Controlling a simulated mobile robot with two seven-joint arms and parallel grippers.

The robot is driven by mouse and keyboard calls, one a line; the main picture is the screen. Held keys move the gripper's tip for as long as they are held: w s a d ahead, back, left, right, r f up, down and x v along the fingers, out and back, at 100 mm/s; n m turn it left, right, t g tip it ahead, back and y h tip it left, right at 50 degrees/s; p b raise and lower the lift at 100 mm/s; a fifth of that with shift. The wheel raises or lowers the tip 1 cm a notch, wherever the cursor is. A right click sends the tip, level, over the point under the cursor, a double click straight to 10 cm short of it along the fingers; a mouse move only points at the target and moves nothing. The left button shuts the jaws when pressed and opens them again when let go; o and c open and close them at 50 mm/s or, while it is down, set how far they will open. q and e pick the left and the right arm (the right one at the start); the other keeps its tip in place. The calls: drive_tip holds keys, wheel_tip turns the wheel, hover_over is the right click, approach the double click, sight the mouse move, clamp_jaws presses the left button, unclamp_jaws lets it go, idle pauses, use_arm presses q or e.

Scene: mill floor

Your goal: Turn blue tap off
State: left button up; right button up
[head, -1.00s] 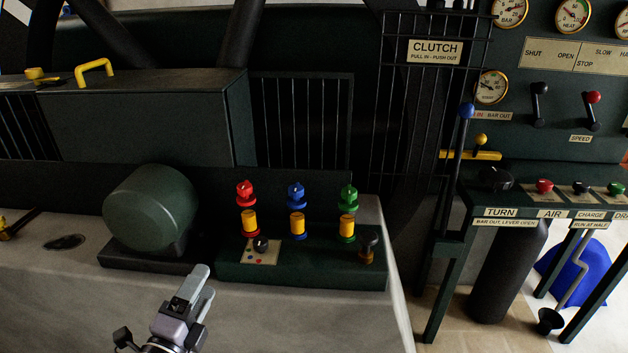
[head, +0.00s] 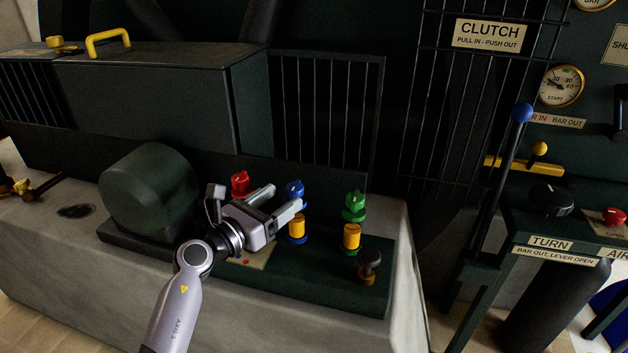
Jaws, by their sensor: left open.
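The blue tap (head: 294,188) stands between the red tap (head: 240,182) and the green tap (head: 354,205) on a dark green panel (head: 335,287). Under the blue cap is a yellow body (head: 297,228) on a blue base. My left gripper (head: 283,198) is open, with its two fingers spread and pointing right toward the blue tap. One fingertip lies just in front of the blue cap and hides its lower part; I cannot tell whether it touches. The gripper also hides the red tap's lower part. My right gripper is not in view.
A small black-knobbed lever (head: 370,262) stands at the panel's right. A round green housing (head: 150,190) is left of my arm. A blue-knobbed clutch lever (head: 521,114) and barred guard (head: 400,150) are to the right. The stone ledge front (head: 90,285) is clear.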

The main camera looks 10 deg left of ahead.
sight(300, 184)
use_arm(q)
drive_tip(key=shift+x, duration=3.65)
drive_tip(key=shift+b, duration=0.3)
drive_tip(key=c, duration=1)
